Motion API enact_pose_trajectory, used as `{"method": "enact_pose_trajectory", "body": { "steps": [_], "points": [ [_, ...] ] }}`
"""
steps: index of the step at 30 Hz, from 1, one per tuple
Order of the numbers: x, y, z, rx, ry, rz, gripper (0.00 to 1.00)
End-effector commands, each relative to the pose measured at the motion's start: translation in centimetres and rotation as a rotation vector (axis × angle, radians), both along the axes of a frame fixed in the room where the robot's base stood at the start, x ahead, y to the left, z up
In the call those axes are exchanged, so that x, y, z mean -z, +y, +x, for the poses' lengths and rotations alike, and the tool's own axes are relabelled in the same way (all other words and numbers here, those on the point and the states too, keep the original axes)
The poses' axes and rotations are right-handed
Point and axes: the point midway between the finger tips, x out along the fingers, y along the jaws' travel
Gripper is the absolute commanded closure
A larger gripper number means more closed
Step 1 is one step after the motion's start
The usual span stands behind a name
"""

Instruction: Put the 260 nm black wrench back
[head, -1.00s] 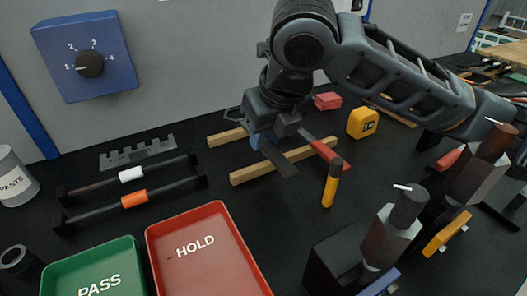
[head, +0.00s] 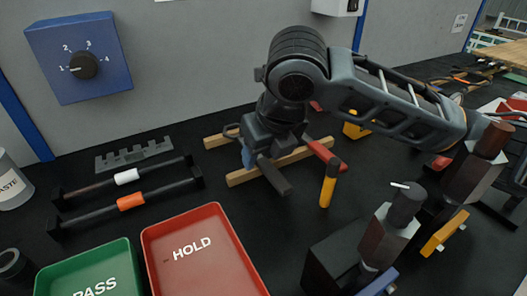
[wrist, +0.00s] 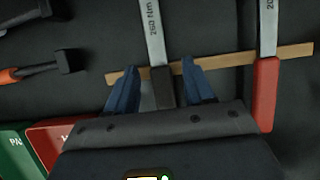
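The 260 Nm wrench shows in the wrist view with a grey labelled shaft and a black handle (wrist: 162,88). The handle lies across a wooden strip (wrist: 225,62). My gripper (wrist: 160,70) has its two blue fingers apart, one on each side of the handle, with a gap on both sides. In the head view my gripper (head: 262,155) is low over the wooden strips (head: 240,176), and the black handle (head: 273,175) sticks out toward the front below it. The wrench's far end is hidden there by my arm.
A red-handled wrench (wrist: 266,95) lies just right, across the same strip. A yellow-and-black upright handle (head: 328,185) stands close in front of it. The red HOLD tray (head: 200,255) and green PASS tray (head: 90,270) are at front left. Dark hexagonal posts (head: 390,230) stand at right.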

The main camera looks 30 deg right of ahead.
Motion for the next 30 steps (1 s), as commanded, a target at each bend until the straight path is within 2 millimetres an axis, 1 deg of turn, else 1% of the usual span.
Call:
{"method": "enact_pose_trajectory", "body": {
  "steps": [7, 11, 14, 21, 24, 27, 30],
  "points": [
    [-0.2, 0.0, 0.0, 0.000, 0.000, 0.000, 0.47],
    [-1.1, 0.0, -0.3, 0.000, -0.003, 0.001, 0.47],
    [-2.6, 0.0, -0.9, -0.002, -0.003, -0.001, 0.47],
    [-7.3, 0.0, -2.8, -0.002, -0.004, 0.000, 0.47],
    [-8.9, 0.0, -3.5, -0.003, -0.004, -0.001, 0.47],
    [-10.1, 0.0, -4.0, -0.001, -0.002, 0.000, 0.47],
    [-10.8, 0.0, -4.4, -0.001, -0.001, 0.000, 0.47]
  ]
}}
